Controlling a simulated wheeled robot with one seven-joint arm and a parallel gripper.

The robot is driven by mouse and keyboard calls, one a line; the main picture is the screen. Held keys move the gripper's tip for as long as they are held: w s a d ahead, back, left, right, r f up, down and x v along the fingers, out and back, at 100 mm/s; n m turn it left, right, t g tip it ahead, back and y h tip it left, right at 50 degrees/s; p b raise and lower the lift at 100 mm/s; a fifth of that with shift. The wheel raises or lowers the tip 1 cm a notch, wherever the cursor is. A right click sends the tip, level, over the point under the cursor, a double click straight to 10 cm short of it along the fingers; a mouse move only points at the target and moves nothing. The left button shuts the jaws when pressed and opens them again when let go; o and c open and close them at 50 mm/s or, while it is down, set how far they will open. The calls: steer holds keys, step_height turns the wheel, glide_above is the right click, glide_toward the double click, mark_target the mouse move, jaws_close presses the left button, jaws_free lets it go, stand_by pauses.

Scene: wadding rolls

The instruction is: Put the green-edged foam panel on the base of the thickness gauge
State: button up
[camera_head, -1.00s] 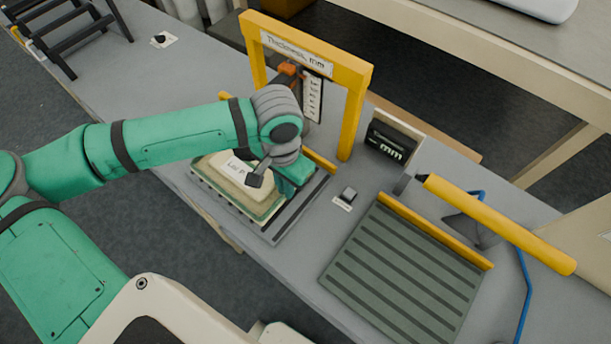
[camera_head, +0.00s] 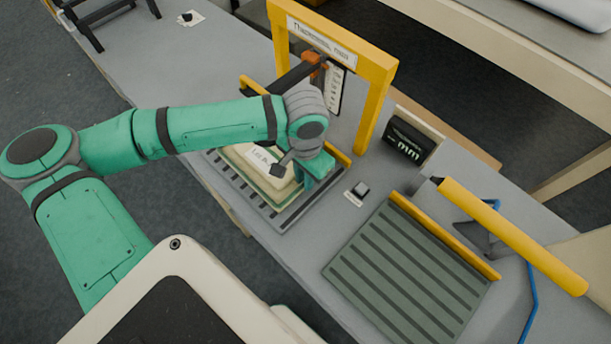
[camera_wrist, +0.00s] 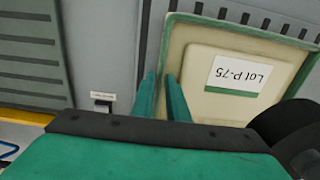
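The green-edged foam panel (camera_head: 244,157) is cream with a raised middle and a label reading "Lot P-75"; it also shows in the wrist view (camera_wrist: 210,110). It lies over the slatted base (camera_head: 290,219) of the thickness gauge, under the front of the yellow frame (camera_head: 377,95). Full contact with the base cannot be seen. My gripper (camera_head: 310,185) is at the panel's right side. In the wrist view its two green fingertips (camera_wrist: 162,85) stand slightly apart at the panel's green edge. Whether they press on it is hidden.
A ribbed grey-green plate (camera_head: 405,275) with a yellow rail lies to the right. A black "mm" display (camera_head: 408,141) stands behind it, and a yellow bar (camera_head: 515,237) overhangs the right. A small switch (camera_head: 360,188) sits between gauge and plate. A black rack (camera_head: 95,15) stands far left.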

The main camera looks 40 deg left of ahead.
steer(key=shift+o, duration=0.8)
steer(key=shift+w, duration=0.1)
steer(key=shift+w+r, duration=0.1)
steer(key=shift+r, duration=0.15)
step_height(320, 180, up, 12)
steer(key=shift+f, duration=0.1)
